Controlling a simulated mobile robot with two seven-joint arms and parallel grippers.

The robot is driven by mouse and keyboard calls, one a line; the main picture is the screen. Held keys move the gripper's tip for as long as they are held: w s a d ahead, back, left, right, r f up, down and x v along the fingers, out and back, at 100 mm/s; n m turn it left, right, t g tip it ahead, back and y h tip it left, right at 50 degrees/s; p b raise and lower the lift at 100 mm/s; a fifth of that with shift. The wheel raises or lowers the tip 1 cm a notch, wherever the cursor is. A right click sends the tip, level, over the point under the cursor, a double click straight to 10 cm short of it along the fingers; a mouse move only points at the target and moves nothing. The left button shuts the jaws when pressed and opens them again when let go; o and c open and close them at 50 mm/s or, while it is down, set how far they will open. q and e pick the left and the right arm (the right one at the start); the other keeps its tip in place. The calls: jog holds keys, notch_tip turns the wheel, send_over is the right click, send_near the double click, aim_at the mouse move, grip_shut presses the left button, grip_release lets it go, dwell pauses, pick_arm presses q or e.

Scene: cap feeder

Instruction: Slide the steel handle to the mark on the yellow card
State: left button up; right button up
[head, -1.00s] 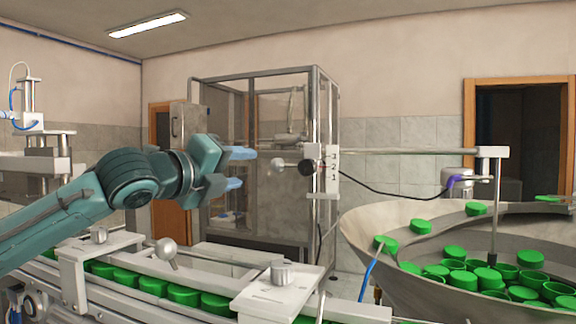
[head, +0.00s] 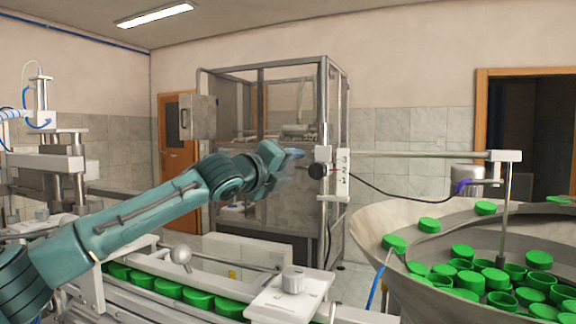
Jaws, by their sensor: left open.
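The steel handle (head: 302,167) sticks out left from the black knob (head: 318,171), beside the white scale plate (head: 343,174) marked 3, 2, 1 from top to bottom. The knob is about level with the 2. My left gripper (head: 291,166) is open at the handle's ball end, and its fingers largely hide the ball. I cannot tell whether they touch it. A small yellow patch, possibly the yellow card (head: 232,275), shows low on a white box; its mark is too small to read. My right gripper is not in view.
A conveyor with green caps (head: 168,291) runs along the front, with a ball-ended lever (head: 180,255) and a white block (head: 290,300) on it. A steel bowl (head: 385,225) of green caps stands at right. A black cable hangs right of the scale.

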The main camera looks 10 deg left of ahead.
pick_arm(q)
jog(key=shift+c, duration=0.2)
grip_shut()
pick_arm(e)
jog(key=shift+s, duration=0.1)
